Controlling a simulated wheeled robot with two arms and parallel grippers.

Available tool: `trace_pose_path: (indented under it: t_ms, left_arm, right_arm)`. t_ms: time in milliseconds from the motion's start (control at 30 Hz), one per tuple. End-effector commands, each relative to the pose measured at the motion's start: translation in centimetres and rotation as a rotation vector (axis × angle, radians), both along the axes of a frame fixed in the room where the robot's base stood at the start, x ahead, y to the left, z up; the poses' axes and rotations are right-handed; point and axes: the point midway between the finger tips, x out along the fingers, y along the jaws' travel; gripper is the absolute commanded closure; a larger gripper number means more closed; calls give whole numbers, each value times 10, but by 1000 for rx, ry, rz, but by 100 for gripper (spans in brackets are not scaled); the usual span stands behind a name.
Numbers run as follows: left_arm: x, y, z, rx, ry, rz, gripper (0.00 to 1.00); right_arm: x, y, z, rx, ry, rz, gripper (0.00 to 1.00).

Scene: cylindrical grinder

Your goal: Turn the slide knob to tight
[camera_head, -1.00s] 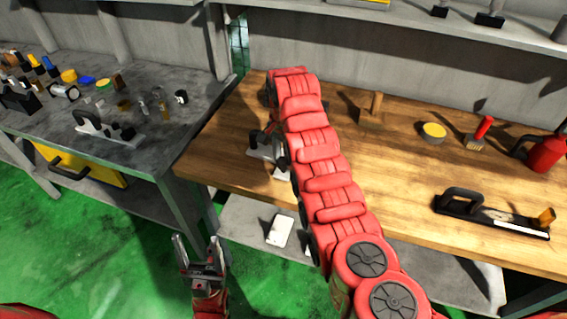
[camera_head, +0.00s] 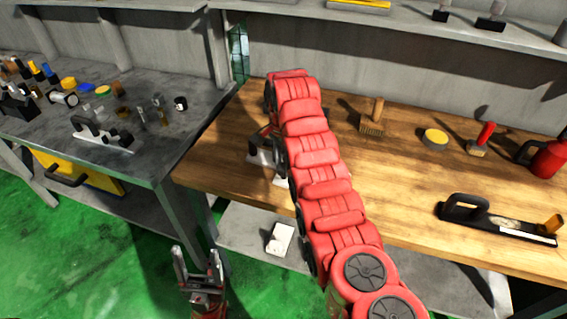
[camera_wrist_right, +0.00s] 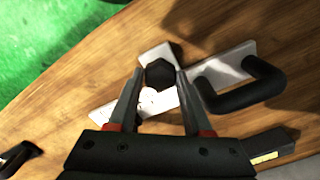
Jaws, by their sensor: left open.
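The slide knob (camera_wrist_right: 160,73) is a black, many-sided knob on a pale metal plate (camera_wrist_right: 207,80) with a black loop handle (camera_wrist_right: 240,84), seen in the right wrist view. My right gripper (camera_wrist_right: 160,72) has one fingertip on each side of the knob. I cannot tell whether the fingers touch it. In the head view my red right arm hides that gripper and most of the fixture; part of its pale plate (camera_head: 262,158) shows left of the arm. My left gripper (camera_head: 198,257) is open and empty over the green floor, below the bench.
The wooden bench (camera_head: 405,190) also holds a brush (camera_head: 374,118), a round yellow-topped tin (camera_head: 435,138), a red-handled brush (camera_head: 482,140), a red can (camera_head: 545,155) and a black-handled tool (camera_head: 490,217). A grey bench (camera_head: 150,85) with small parts stands at the left.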

Motion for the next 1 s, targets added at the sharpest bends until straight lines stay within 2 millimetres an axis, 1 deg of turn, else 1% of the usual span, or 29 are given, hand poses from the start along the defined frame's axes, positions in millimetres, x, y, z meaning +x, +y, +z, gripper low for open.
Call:
trace_pose_path:
  t_ms: [33,133,167,433,533,633,700,1000]
  left_arm:
    - [0,0,0,0,0,0,31]
    - [0,0,0,0,0,0,31]
    - [0,0,0,0,0,0,31]
    - [0,0,0,0,0,0,31]
    - [0,0,0,0,0,0,31]
    - [0,0,0,0,0,0,31]
    - [0,0,-1,0,0,0,31]
    - [0,0,-7,0,0,0,31]
  right_arm:
    - [0,0,0,0,0,0,41]
    - [0,0,0,0,0,0,23]
    - [0,0,0,0,0,0,21]
    - [0,0,0,0,0,1,21]
    - [0,1,6,0,-1,1,21]
    - [1,1,19,0,-2,0,21]
    - [0,1,34,2,-4,1,21]
    - [0,0,84,2,-1,0,21]
